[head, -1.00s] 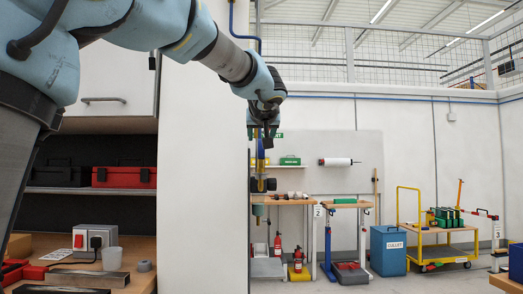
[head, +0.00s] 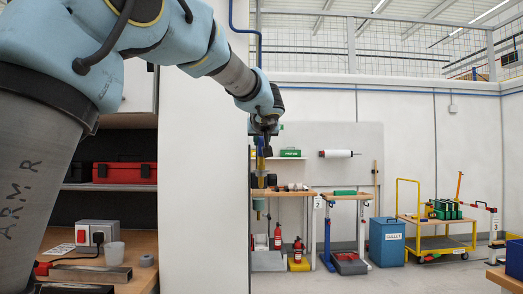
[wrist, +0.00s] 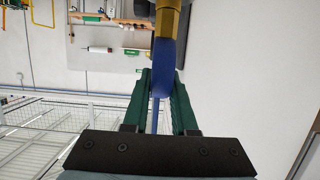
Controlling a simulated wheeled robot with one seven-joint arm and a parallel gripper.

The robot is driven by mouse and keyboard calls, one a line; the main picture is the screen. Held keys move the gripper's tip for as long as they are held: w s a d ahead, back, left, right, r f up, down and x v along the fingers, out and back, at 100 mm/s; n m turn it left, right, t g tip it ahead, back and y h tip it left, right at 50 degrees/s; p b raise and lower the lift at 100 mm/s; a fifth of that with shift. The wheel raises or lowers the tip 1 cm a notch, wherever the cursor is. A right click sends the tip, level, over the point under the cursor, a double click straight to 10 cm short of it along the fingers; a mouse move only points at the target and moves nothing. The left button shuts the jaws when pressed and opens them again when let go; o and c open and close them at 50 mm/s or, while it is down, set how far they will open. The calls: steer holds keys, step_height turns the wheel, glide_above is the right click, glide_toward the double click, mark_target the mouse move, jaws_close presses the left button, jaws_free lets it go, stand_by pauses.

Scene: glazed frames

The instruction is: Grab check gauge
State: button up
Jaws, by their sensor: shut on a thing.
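My gripper (wrist: 160,84) has green fingers, closed around a slim blue piece with a brass-coloured section, which I take to be the check gauge (wrist: 166,55). In the wrist view its blue part runs between the fingers and the brass part extends past the top edge. In the head view my gripper (head: 264,128) points down in front of the grey wall panel, with the blue and yellow gauge (head: 261,158) hanging upright below it. A dark form behind its lower end makes that end hard to see. No dial or marking is readable.
A white wall edge (head: 205,190) stands left of the gripper. Beyond are a workbench (head: 290,193), fire extinguishers, a blue cullet bin (head: 386,243) and a yellow trolley (head: 435,248).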

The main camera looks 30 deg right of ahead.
jaws_close()
stand_by(0.3)
